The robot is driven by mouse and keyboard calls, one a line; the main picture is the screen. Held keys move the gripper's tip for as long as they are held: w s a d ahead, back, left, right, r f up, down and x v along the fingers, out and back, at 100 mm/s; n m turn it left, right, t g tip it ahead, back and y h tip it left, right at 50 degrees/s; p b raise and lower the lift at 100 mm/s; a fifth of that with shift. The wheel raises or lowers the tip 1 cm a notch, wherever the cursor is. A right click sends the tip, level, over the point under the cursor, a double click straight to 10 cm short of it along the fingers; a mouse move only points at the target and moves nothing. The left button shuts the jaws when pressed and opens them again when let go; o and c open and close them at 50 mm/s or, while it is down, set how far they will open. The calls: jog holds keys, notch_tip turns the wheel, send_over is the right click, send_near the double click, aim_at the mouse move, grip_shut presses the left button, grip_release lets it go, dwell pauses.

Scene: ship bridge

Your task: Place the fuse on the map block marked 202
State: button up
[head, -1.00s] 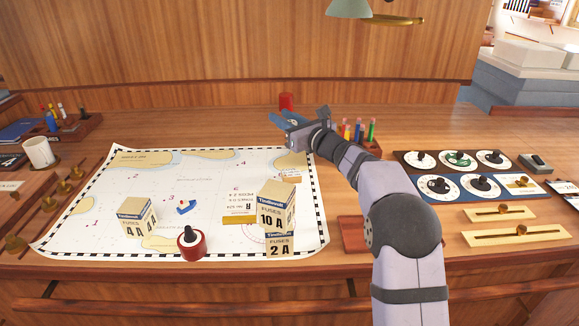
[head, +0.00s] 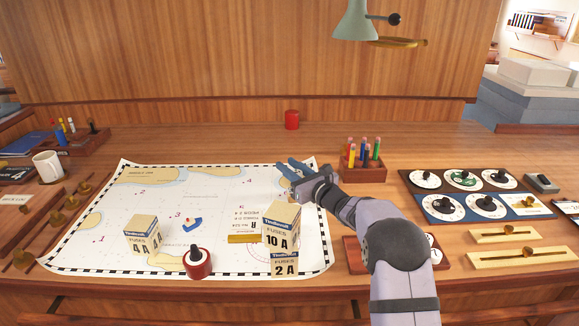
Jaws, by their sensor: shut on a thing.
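My gripper (head: 287,168) has blue fingers and is over the upper right part of the white map (head: 110,200). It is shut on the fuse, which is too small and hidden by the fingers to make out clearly. The printing under the gripper is covered, and I cannot read a mark 202 anywhere on the map.
Fuse boxes marked 10 A (head: 281,228), 2 A (head: 285,264) and 4 A (head: 142,233) stand on the map. A red knobbed object (head: 197,263), a toy boat (head: 192,223) and a brass bar (head: 243,239) are there too. A pencil box (head: 365,172) is behind my arm.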

jog(key=shift+f+b, duration=0.25)
jog(key=shift+b, duration=0.1)
jog(key=o, duration=1)
jog(key=shift+r+p, duration=0.2)
jog(key=shift+p, duration=0.15)
jog(key=b+v, duration=0.4)
jog(key=v, duration=0.8)
